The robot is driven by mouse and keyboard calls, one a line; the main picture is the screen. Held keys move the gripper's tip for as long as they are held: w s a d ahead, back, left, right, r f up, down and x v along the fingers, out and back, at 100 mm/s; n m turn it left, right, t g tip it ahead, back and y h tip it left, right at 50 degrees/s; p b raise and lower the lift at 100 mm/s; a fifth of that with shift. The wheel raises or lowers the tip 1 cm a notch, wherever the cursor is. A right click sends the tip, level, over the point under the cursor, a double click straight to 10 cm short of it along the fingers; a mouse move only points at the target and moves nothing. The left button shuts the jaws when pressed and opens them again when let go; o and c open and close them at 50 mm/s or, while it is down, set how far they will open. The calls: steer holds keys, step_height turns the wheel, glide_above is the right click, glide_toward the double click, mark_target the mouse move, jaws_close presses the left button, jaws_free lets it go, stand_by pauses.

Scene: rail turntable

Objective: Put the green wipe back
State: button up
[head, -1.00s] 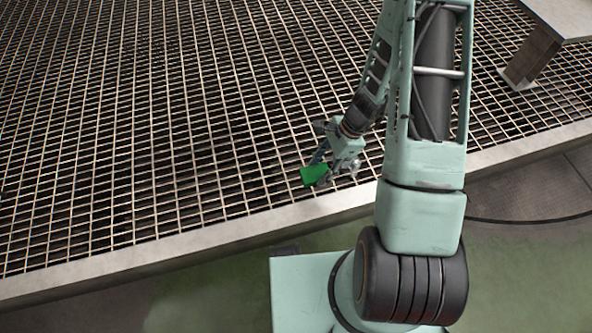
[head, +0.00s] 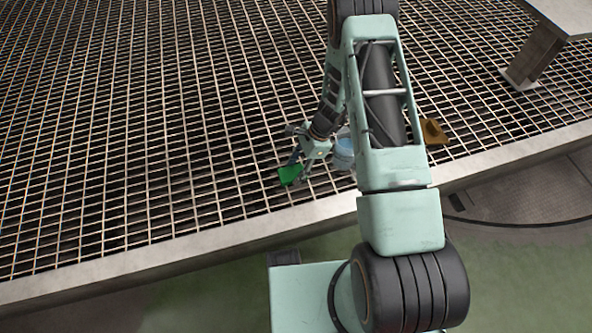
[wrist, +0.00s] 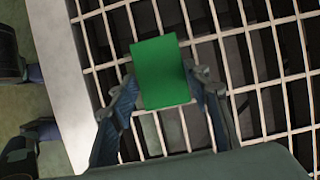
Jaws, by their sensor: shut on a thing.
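The green wipe (head: 290,174) is a small flat green piece held at the tip of my gripper (head: 300,167), over the grating near its front edge. In the wrist view the green wipe (wrist: 161,72) shows as a plain rectangle between the two fingers of my gripper (wrist: 163,90), which are shut on it. Only grating shows around and below the wipe. I cannot tell how high it is above the bars.
A light blue container (head: 344,150) stands on the grating (head: 180,110) just right of my gripper, partly hidden by my arm. A brown-yellow object (head: 433,131) lies farther right. A grey post with a plate (head: 535,55) stands at the upper right. The grating's left is clear.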

steer(key=shift+r, duration=0.1)
steer(key=o, duration=1)
steer(key=shift+o, duration=0.2)
steer(key=p+v, duration=0.3)
steer(key=v, duration=0.9)
steer(key=shift+p, duration=0.35)
steer(key=shift+d, duration=0.1)
